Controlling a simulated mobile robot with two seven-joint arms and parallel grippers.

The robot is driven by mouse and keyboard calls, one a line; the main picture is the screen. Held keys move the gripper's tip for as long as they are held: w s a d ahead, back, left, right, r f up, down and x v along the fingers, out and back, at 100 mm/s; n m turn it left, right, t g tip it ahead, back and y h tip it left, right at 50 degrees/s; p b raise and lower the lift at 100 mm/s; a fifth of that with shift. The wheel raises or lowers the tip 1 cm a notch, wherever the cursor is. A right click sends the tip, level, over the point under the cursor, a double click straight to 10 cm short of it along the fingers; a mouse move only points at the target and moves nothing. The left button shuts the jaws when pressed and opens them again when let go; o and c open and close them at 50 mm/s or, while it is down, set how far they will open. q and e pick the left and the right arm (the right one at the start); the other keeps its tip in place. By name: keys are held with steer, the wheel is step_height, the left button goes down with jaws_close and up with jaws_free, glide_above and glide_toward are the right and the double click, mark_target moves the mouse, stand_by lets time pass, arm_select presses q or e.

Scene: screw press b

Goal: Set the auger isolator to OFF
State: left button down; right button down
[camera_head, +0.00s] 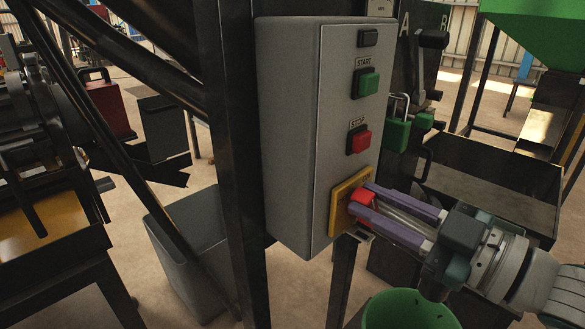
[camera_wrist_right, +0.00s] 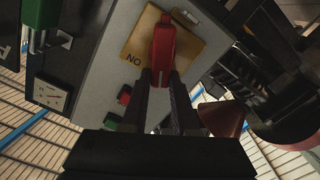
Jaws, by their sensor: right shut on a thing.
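The auger isolator's red handle (camera_head: 362,197) sits on a yellow plate (camera_head: 341,217) low on the front of a grey control box (camera_head: 345,55). My right gripper (camera_head: 361,200) comes in from the lower right, its purple fingers shut on the red handle from both sides. In the right wrist view, the handle (camera_wrist_right: 163,45) stands between the fingertips (camera_wrist_right: 162,78) in front of the yellow plate (camera_wrist_right: 195,45). An upside-down ON label shows beside it; no OFF label is readable. The handle's exact setting is hard to tell. My left gripper is not in view.
Above the isolator are a green START button (camera_head: 368,83) and a red STOP button (camera_head: 361,140). A dark steel post (camera_head: 236,150) stands left of the box. A green bucket (camera_head: 400,312) is below my right gripper. A dark open bin (camera_head: 490,180) is at right.

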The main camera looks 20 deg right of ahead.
steer(key=n, duration=0.2)
steer(key=n+b, duration=0.1)
steer(key=n, duration=0.1)
steer(key=a+f+n, duration=0.1)
steer(key=n, duration=0.1)
steer(key=shift+s+f, duration=0.1)
steer(key=shift+s, duration=0.1)
steer(key=n, duration=0.2)
steer(key=n+b, duration=0.1)
steer(key=shift+a+f+n, duration=0.1)
steer(key=shift+f+n, duration=0.25)
steer(key=shift+n, duration=0.05)
steer(key=shift+s+f+n+b, duration=0.1)
steer(key=shift+f+n+b, duration=0.1)
steer(key=shift+n+b, duration=0.8)
steer(key=shift+n, duration=0.4)
steer(key=c, duration=0.7)
jaws_free()
